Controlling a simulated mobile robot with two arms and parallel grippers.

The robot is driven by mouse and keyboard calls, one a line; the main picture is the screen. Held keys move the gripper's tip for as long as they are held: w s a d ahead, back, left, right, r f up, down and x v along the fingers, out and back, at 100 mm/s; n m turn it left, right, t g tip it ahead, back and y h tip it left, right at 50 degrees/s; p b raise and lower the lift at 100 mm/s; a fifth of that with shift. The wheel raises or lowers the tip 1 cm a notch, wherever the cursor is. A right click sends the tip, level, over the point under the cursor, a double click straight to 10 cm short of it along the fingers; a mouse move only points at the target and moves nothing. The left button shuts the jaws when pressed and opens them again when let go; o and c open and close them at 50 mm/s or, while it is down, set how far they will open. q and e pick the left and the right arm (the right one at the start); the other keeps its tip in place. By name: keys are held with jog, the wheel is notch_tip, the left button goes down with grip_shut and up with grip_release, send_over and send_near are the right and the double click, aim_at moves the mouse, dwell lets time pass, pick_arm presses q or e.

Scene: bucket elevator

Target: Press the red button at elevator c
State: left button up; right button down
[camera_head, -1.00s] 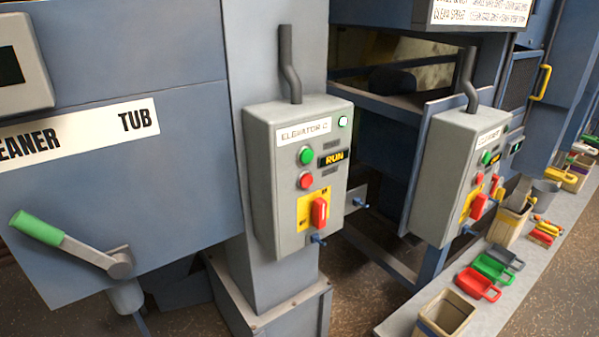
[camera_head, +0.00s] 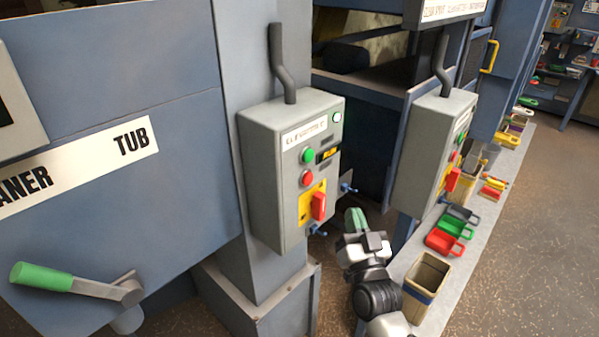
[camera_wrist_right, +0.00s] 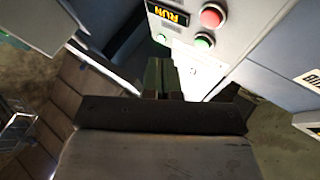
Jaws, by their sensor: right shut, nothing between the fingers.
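The elevator C control box (camera_head: 275,190) is a grey box on a column in the middle of the head view. Its red button (camera_head: 306,177) sits just below a green button (camera_head: 308,156), above a red switch on a yellow plate. My right gripper (camera_head: 355,220) is shut and empty, to the right of the box and lower than the red button, apart from it. The right wrist view shows the red button (camera_wrist_right: 212,15) and green button (camera_wrist_right: 203,41) upside down beyond the gripper (camera_wrist_right: 163,75). My left gripper is not in view.
A second grey control box (camera_head: 425,160) stands to the right. A low ledge (camera_head: 455,270) holds a bin (camera_head: 428,275) and coloured scoops (camera_head: 445,243). A green-handled lever (camera_head: 42,277) projects at the lower left. Open floor lies at right.

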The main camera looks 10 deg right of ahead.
aim_at(308, 179)
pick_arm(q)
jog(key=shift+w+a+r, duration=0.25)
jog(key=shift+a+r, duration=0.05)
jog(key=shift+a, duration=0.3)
pick_arm(e)
jog(key=r, duration=0.2)
jog(key=r+t, duration=0.1)
jog(key=r, duration=0.1)
jog(key=shift+s+m, duration=0.3)
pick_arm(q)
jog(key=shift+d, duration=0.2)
pick_arm(e)
jog(key=shift+f, duration=0.1)
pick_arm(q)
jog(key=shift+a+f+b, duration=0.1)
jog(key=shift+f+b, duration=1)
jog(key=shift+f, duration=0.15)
pick_arm(e)
jog(key=w+a, duration=0.5)
jog(key=w, duration=0.2)
jog(key=shift+a, duration=0.2)
jog(key=shift+w, duration=0.1)
jog(key=shift+w+a, duration=0.25)
